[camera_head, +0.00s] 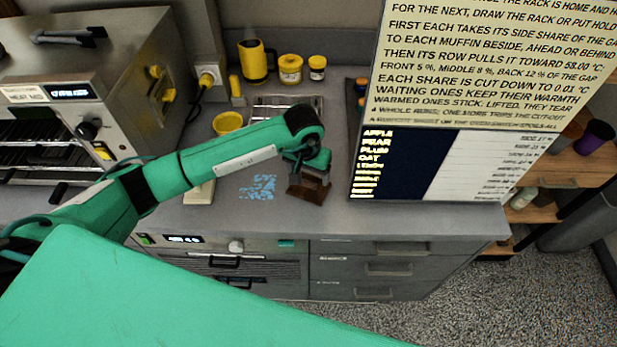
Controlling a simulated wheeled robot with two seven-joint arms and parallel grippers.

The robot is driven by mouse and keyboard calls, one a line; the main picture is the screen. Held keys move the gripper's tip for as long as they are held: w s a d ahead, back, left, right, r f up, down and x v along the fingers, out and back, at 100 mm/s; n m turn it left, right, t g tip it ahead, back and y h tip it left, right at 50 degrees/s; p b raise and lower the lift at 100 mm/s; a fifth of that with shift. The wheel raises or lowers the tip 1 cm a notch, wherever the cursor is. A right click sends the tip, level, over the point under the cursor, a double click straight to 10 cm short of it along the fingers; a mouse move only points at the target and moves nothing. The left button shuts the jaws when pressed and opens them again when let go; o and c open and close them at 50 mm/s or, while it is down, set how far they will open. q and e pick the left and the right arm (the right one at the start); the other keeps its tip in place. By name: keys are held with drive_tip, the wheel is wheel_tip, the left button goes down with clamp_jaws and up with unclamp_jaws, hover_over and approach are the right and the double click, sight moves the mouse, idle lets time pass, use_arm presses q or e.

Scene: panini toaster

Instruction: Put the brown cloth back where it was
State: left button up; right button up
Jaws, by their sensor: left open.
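The brown cloth (312,190) is a small dark brown piece near the front edge of the grey counter, left of the sign board. My left gripper (307,172) is right over it, with its fingers pointing down. The wrist and fingers hide part of the cloth. The gripper is open; whether its fingers touch the cloth is too small to tell. My right gripper is out of view.
A blue patterned patch (258,187) lies left of the cloth. A tall text board (440,100) stands close on the right. A toaster (90,90) fills the left. A yellow bowl (228,123), jug (256,62) and jars (290,70) stand behind the arm.

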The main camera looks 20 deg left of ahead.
sight(307, 190)
use_arm(q)
wheel_tip(307, 190, up, 9)
drive_tip(key=s+b, duration=0.1)
drive_tip(key=b, duration=0.1)
drive_tip(key=shift+r, duration=0.2)
drive_tip(key=shift+s+a, duration=0.1)
drive_tip(key=shift+s, duration=0.05)
